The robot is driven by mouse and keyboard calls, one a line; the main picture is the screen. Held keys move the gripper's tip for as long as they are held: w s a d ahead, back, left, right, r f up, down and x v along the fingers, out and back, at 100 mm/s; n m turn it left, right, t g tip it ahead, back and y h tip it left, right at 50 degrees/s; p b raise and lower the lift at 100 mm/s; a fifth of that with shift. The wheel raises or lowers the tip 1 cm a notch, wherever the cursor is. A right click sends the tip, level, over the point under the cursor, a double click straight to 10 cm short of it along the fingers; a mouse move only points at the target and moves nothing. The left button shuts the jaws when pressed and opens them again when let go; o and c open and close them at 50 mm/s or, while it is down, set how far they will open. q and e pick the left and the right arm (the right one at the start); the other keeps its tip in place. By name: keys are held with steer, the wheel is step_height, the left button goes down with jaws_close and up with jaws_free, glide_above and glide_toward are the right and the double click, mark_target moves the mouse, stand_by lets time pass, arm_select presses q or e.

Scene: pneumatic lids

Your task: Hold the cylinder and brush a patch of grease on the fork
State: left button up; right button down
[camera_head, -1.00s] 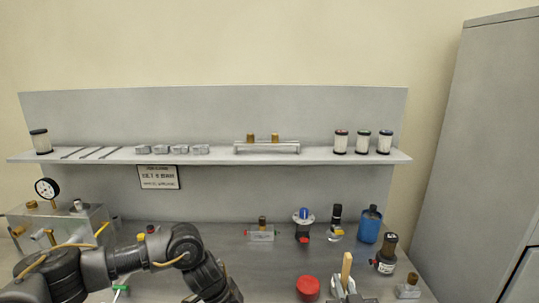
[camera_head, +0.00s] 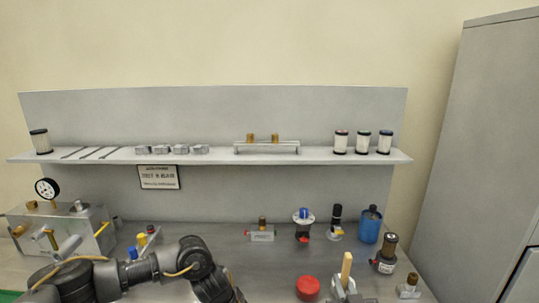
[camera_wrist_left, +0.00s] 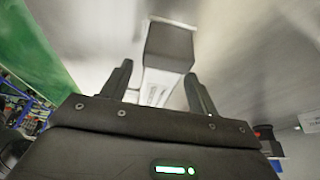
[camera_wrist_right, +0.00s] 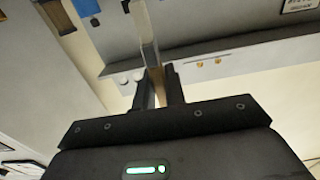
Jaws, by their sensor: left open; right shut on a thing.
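In the left wrist view a grey blocky body (camera_wrist_left: 170,45) with a paler, narrower part (camera_wrist_left: 157,88) reaches down between the fingers; it looks like the cylinder, but I cannot make out its fork. My left gripper (camera_wrist_left: 160,85) is open around the paler part, and I cannot tell whether it touches. My right gripper (camera_wrist_right: 160,80) is shut on a thin wooden handle (camera_wrist_right: 158,88), likely the brush; a pale strip extends beyond it. The wooden handle (camera_head: 347,268) stands upright at the lower right in the head view. A red round lid or tin (camera_head: 308,288) is left of it.
A metal box with a gauge (camera_head: 47,188) stands at the left of the bench. Several fittings, a blue container (camera_head: 369,228) and a dark canister (camera_head: 386,254) stand at the back and right. A shelf (camera_head: 220,156) runs above. The bench middle is fairly clear.

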arm_select(q)
steer(key=shift+p, duration=0.4)
stand_by(0.3)
steer(key=c, duration=1)
steer(key=shift+o, duration=0.2)
steer(key=shift+s+f, duration=0.1)
steer(key=shift+f, duration=0.05)
steer(key=shift+f, duration=0.15)
stand_by(0.4)
